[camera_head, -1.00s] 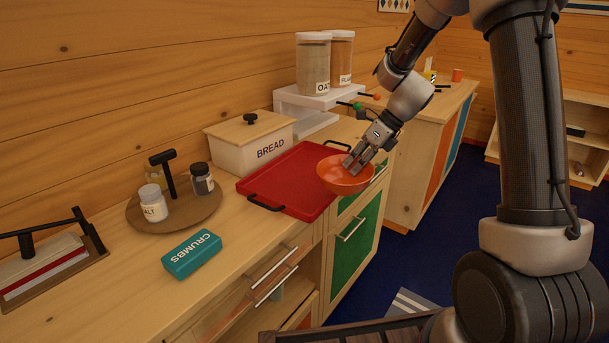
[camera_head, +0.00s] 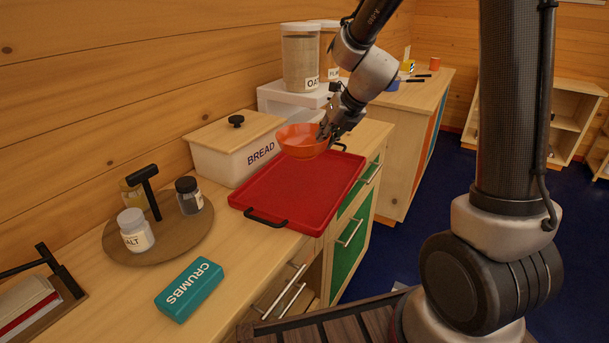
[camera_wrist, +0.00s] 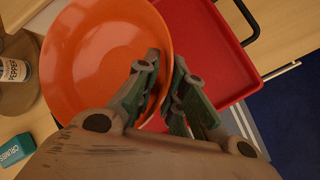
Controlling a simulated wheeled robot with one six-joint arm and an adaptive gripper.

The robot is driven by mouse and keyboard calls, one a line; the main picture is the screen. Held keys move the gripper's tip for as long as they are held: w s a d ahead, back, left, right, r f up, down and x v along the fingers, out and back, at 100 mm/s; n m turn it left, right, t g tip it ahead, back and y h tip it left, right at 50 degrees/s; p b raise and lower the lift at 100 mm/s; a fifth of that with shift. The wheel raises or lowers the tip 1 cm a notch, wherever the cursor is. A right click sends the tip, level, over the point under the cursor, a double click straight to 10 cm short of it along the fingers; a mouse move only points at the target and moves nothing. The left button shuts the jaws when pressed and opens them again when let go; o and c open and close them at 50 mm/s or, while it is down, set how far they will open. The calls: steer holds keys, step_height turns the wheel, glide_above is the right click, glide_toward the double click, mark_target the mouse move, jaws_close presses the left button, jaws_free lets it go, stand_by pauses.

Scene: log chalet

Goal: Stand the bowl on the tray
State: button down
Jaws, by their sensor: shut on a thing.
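The orange bowl (camera_head: 303,143) is upright and held above the back left part of the red tray in the head view. My gripper (camera_head: 325,132) is shut on the bowl's right rim. The red tray (camera_head: 290,192) lies on the wooden counter with black handles at its ends, and its visible surface is bare. In the wrist view the bowl (camera_wrist: 100,50) fills the upper left, with my gripper's fingers (camera_wrist: 165,90) on either side of its rim. The tray (camera_wrist: 205,50) shows below and to the right of it. The bowl looks empty.
A teal crumbs box (camera_head: 189,289) and a round wooden board (camera_head: 160,236) with jars lie to the left. Tall canisters (camera_head: 300,58) stand on a white riser (camera_head: 290,98) at the back.

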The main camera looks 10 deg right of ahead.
step_height(320, 180, down, 9)
steer(key=shift+f, duration=0.15)
steer(key=c, duration=1.5)
jaws_free()
steer(key=s+d+r+n, duration=0.4)
steer(key=s+r+n, duration=0.6)
steer(key=r, duration=0.5)
steer(key=s+d+r+n+h, duration=0.1)
steer(key=s+d+r+n, duration=0.1)
steer(key=s+n, duration=0.5)
steer(key=s+d+r+n+g+h, duration=0.1)
steer(key=s+d+r+n, duration=0.1)
steer(key=s+n, duration=0.5)
steer(key=s+d+r+n+h, duration=0.1)
steer(key=s+d+n, duration=0.3)
steer(key=s+n, duration=0.3)
steer(key=shift+r+n+h, duration=0.15)
steer(key=shift+r+n, duration=0.05)
steer(key=shift+n, duration=1.05)
steer(key=shift+r+n+h, duration=0.15)
steer(key=shift+r+n, duration=0.05)
steer(key=shift+n, duration=1.05)
